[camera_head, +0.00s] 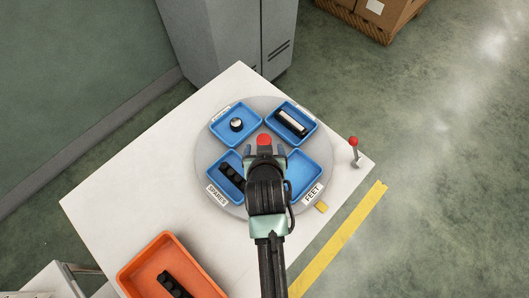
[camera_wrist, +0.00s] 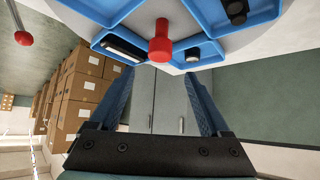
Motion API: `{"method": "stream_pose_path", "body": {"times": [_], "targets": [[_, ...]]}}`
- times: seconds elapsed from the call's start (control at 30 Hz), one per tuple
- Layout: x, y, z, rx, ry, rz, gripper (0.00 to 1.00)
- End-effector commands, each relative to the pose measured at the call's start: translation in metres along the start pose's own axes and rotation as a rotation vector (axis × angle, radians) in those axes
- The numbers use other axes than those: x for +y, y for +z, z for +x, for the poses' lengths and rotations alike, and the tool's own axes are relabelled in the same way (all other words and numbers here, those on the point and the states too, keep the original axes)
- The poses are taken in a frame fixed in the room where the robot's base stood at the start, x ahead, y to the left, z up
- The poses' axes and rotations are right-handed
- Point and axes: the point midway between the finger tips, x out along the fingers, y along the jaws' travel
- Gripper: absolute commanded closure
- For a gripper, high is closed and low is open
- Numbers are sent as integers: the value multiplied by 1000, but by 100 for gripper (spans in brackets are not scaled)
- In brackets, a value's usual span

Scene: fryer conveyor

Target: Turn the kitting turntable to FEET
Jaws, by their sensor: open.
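The round grey turntable (camera_head: 207,173) lies on a white table and carries several blue trays. The tray labelled FEET (camera_head: 304,172) is at its lower right and looks empty where it shows. The tray labelled SPARES (camera_head: 216,172) is at its lower left with a black part in it. A red knob (camera_head: 264,140) stands at the hub; it also shows in the wrist view (camera_wrist: 160,42). My gripper (camera_head: 264,150) is at the hub in the head view. In the wrist view its blue fingers (camera_wrist: 160,88) are open and apart, with the knob beyond them, not clasped.
The upper trays hold a round part (camera_head: 236,125) and a white-and-black bar (camera_head: 293,122). A red-topped lever (camera_head: 354,149) stands at the table's right corner. A yellow tab (camera_head: 321,207) sits by the turntable rim. An orange bin (camera_head: 150,253) is at lower left. A grey cabinet (camera_head: 222,40) stands behind.

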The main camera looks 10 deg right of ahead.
Motion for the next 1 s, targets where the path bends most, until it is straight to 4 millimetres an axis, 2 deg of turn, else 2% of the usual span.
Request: {"method": "stream_pose_path", "body": {"times": [0.1,0.33,1.0], "targets": [[0,1,-18,-1,0,0,19],[0,0,-36,-1,0,0,19],[0,-1,-39,1,0,0,19]]}}
